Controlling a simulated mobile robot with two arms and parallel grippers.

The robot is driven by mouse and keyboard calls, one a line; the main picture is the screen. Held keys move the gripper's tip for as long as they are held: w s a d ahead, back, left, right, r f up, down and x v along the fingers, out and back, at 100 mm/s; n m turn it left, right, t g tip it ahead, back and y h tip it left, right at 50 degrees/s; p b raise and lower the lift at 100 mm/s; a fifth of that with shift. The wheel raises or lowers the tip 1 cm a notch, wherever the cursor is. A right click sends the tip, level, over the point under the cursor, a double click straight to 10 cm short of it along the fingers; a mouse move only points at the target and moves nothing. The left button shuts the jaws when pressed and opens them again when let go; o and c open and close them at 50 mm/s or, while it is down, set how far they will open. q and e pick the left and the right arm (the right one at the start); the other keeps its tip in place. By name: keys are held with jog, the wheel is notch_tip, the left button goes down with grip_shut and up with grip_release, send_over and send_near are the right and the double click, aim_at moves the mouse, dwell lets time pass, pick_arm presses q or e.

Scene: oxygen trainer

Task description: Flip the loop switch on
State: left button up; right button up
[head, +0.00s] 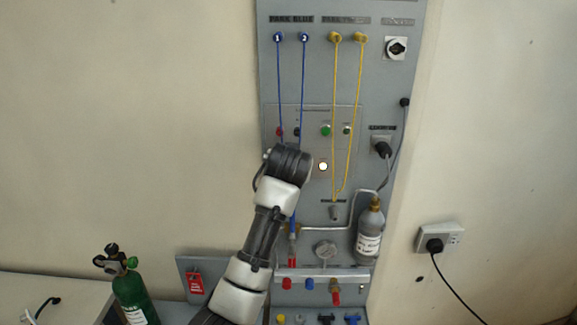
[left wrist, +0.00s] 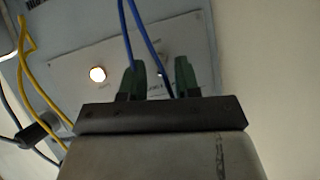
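A small switch (left wrist: 160,72), probably the loop switch, shows in the left wrist view on a grey plate, roughly between my fingertips; its small label is not readable and its position cannot be told. My left gripper (left wrist: 158,80) is open, its two dark green fingers apart on either side of the switch, with blue cords crossing between them. I cannot tell whether the fingers touch anything. In the head view my left wrist (head: 288,165) covers the switch and the fingers. A round white lamp (head: 323,166) is lit beside the wrist; it also shows in the left wrist view (left wrist: 97,74). My right gripper is not in view.
Blue cords (head: 303,90) and yellow cords (head: 334,110) hang down the grey panel (head: 385,85). A rotary knob (head: 397,48) is at top right. A grey bottle (head: 370,232) and a green cylinder (head: 135,295) stand lower down. The wall at left is clear.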

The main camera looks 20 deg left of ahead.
pick_arm(q)
jog(key=b+v, duration=0.4)
jog(key=v, duration=0.6)
jog(key=shift+s+r, duration=0.15)
jog(key=shift+s, duration=0.25)
